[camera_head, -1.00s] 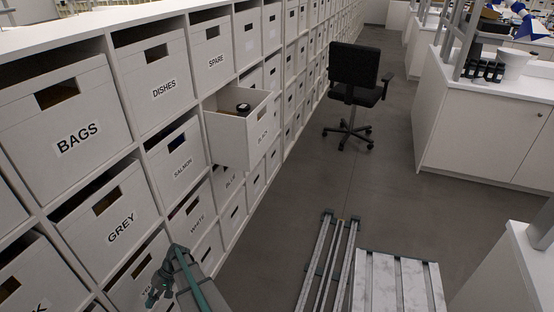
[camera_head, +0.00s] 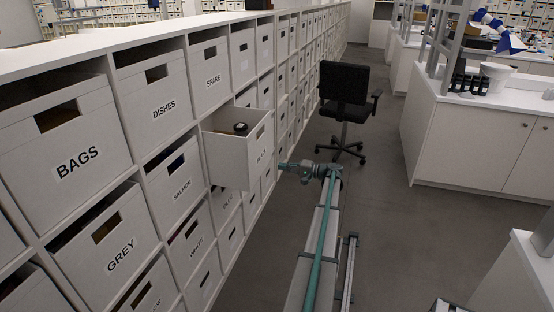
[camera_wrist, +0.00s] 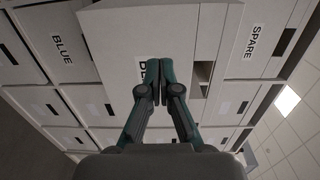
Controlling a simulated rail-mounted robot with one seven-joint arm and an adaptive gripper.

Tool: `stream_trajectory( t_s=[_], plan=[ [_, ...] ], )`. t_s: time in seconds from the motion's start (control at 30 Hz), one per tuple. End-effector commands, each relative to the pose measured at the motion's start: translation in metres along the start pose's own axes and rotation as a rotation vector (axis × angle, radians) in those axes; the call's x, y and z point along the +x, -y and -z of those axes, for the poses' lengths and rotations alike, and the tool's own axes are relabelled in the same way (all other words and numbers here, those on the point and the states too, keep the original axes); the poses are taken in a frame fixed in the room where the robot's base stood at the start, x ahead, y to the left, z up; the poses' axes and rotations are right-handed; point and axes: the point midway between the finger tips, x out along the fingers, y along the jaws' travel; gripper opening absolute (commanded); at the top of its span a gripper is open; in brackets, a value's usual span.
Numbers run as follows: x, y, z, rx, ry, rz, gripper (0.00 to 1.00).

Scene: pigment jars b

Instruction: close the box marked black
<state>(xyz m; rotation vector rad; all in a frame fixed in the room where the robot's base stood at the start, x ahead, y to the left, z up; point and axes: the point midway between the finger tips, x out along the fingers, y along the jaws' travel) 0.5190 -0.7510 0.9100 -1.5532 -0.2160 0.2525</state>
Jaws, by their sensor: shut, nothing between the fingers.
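The box marked black (camera_head: 225,158) is a white drawer box pulled well out of the shelf wall in the head view. A dark-lidded jar (camera_head: 240,128) shows in its open top. My gripper (camera_head: 282,166) is at the right of the box, pointing at its labelled front. In the wrist view the box front (camera_wrist: 120,45) fills the upper middle. My gripper's fingertips (camera_wrist: 154,82) are together there, with nothing between them, and cover most of the label. I cannot tell whether they touch the front.
Neighbouring boxes, including spare (camera_head: 208,82), salmon (camera_head: 180,186) and dishes (camera_head: 163,107), sit in the shelf wall. A black office chair (camera_head: 343,90) stands in the aisle beyond my arm. A white counter (camera_head: 470,140) stands at the right. Grey floor between is open.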

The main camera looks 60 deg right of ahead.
Motion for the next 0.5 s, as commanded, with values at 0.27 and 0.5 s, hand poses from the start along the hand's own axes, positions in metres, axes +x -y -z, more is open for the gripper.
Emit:
stream_trajectory(
  t_s=[0.27,0.5],
  plan=[
    [-0.003,0.016,0.01,-0.008,-0.012,0.025,0.0],
    [0.036,0.018,0.01,-0.008,-0.01,0.024,0.0]
  ],
)
